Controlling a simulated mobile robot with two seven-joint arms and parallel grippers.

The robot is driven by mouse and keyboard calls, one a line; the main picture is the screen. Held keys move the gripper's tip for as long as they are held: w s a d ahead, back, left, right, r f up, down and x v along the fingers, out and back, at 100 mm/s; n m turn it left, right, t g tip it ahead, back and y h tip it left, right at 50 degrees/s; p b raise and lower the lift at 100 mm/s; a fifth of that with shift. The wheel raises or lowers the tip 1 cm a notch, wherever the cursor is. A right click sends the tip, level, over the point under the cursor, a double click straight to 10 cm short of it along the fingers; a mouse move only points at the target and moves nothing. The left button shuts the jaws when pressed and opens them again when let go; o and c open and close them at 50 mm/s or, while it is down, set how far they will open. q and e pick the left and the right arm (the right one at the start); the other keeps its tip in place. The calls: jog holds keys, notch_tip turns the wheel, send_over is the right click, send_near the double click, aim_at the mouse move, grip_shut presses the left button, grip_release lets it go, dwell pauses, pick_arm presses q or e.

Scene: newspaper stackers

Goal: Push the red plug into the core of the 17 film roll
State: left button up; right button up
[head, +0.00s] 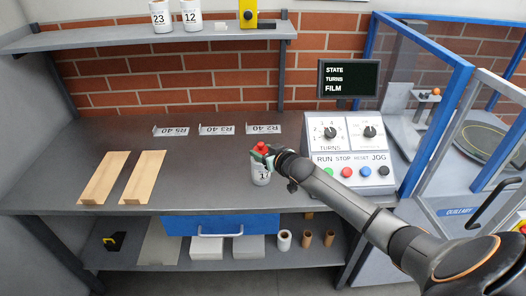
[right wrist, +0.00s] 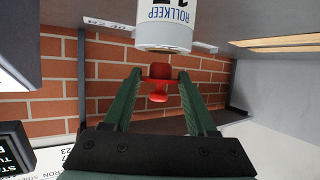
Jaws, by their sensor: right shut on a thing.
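The 17 film roll (head: 261,174) is a white cylinder standing upright on the grey workbench, near its front edge. It also shows upside down at the top of the right wrist view (right wrist: 165,32), with its label partly cut off. My right gripper (right wrist: 158,77) has its green fingers shut on the red plug (right wrist: 159,90). In the head view the plug (head: 262,147) is right above the roll. My left gripper is not in view.
A control panel (head: 349,150) with dials and buttons stands right of the roll. Two wooden holders (head: 140,176) lie at the bench's left. Label stands R5 40, R3 40 and R2 40 line the back. Rolls stand on the upper shelf (head: 130,40). The bench's middle is clear.

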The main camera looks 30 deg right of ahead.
jog(key=shift+f+b, duration=0.6)
jog(key=shift+f, duration=0.5)
jog(key=o, duration=1.4)
jog(key=shift+s+f, duration=0.1)
jog(key=shift+f, duration=0.1)
jog(key=shift+s+f, duration=0.1)
jog(key=v, duration=1.2)
jog(key=shift+r+p, duration=0.4)
jog(key=shift+r, duration=0.1)
